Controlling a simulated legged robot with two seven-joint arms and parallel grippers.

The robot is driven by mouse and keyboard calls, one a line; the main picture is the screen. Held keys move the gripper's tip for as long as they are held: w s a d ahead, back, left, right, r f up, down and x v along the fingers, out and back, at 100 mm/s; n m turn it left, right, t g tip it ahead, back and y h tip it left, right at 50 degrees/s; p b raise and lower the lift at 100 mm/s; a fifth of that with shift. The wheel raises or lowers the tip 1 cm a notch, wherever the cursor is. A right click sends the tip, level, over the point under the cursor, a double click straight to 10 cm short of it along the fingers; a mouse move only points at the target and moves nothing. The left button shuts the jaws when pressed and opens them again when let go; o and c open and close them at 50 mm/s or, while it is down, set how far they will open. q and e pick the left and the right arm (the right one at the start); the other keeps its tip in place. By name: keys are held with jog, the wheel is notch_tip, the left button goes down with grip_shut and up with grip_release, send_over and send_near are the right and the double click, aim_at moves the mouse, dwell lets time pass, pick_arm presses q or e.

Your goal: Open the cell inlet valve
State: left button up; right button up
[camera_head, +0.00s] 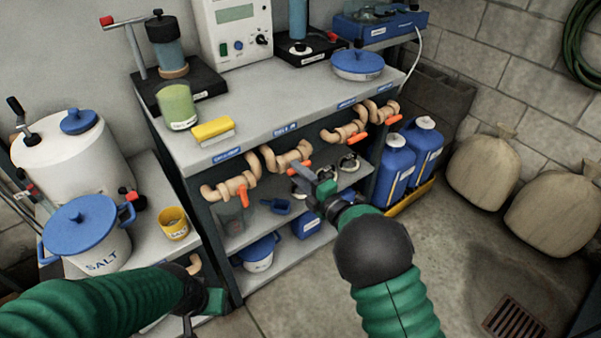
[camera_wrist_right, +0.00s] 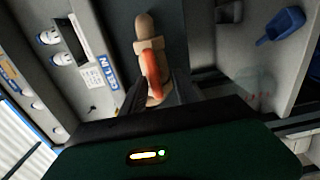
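The cell inlet valve (camera_head: 287,158) is a tan pipe fitting with an orange handle, below a blue label on the bench's front edge. In the right wrist view the valve (camera_wrist_right: 146,44) is close, beside a blue label reading "CELL IN" (camera_wrist_right: 108,72). Its orange handle (camera_wrist_right: 152,75) lies between the dark fingers of my right gripper (camera_wrist_right: 158,92). My right gripper (camera_head: 312,182) is at this valve with its fingers apart; contact with the handle cannot be made out. My left gripper (camera_head: 205,302) is low at the left, its fingers largely unseen.
Similar orange-handled valves stand on both sides, one at the left (camera_head: 232,187) and others at the right (camera_head: 345,132). The bench top (camera_head: 270,100) carries a yellow sponge (camera_head: 213,131) and a green cup (camera_head: 178,106). Blue jugs (camera_head: 394,167) stand at the right. The floor in front is open.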

jog(key=p+v, duration=0.2)
jog(key=v, duration=1.4)
jog(key=shift+s+d+p, duration=0.25)
jog(key=shift+d+p, duration=0.05)
